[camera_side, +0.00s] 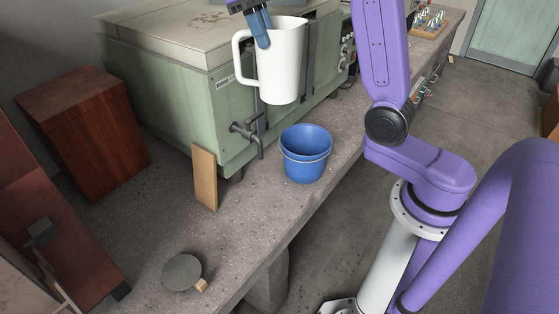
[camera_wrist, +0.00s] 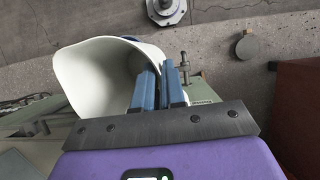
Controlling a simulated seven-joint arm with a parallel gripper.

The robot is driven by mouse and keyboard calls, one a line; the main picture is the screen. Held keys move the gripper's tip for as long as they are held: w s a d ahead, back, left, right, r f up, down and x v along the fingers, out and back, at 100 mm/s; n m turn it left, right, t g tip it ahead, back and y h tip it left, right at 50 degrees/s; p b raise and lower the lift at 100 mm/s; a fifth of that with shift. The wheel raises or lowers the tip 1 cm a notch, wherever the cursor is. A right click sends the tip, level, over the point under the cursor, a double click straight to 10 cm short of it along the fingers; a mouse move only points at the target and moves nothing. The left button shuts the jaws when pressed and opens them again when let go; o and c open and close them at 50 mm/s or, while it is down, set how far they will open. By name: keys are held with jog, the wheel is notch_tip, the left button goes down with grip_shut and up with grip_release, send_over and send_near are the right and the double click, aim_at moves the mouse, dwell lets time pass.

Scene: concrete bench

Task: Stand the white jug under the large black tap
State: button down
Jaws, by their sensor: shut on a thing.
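The white jug (camera_side: 284,65) hangs in the air, close to upright, in front of the green machine. Its handle is at the left. My gripper (camera_side: 264,42) is shut on the jug's upper edge on the handle side. In the wrist view the blue fingers of my gripper (camera_wrist: 160,88) are at the rim of the jug (camera_wrist: 95,75), whose open mouth faces the camera. The black tap (camera_side: 247,137) sticks out low from the machine's front, below and left of the jug. It is partly visible in the wrist view (camera_wrist: 184,64).
Blue buckets (camera_side: 305,165), seemingly nested, stand on the bench right of the tap. A wooden board (camera_side: 205,178) leans on the green machine (camera_side: 180,95) left of the tap. A round grey disc (camera_side: 182,272) lies on the near bench (camera_side: 230,235). Bench between disc and buckets is clear.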

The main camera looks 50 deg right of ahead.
dwell(0.4)
jog(key=s+d+f+n+t+h, duration=0.1)
jog(key=s+d+f+n, duration=0.2)
jog(key=s+d+f, duration=0.35)
jog(key=s+d+f+n+h, duration=0.15)
jog(key=s+d+f, duration=0.25)
jog(key=d+f, duration=0.5)
jog(key=s+d+f+n+t, duration=0.1)
jog(key=s+d+f+n, duration=0.4)
jog(key=d, duration=0.4)
jog(key=w+d+f+m, duration=0.1)
jog(key=w+d+f, duration=0.9)
jog(key=f, duration=0.4)
jog(key=shift+f+m, duration=0.1)
jog(key=shift+m, duration=0.15)
jog(key=c, duration=1.2)
grip_release()
jog(key=shift+f, duration=0.1)
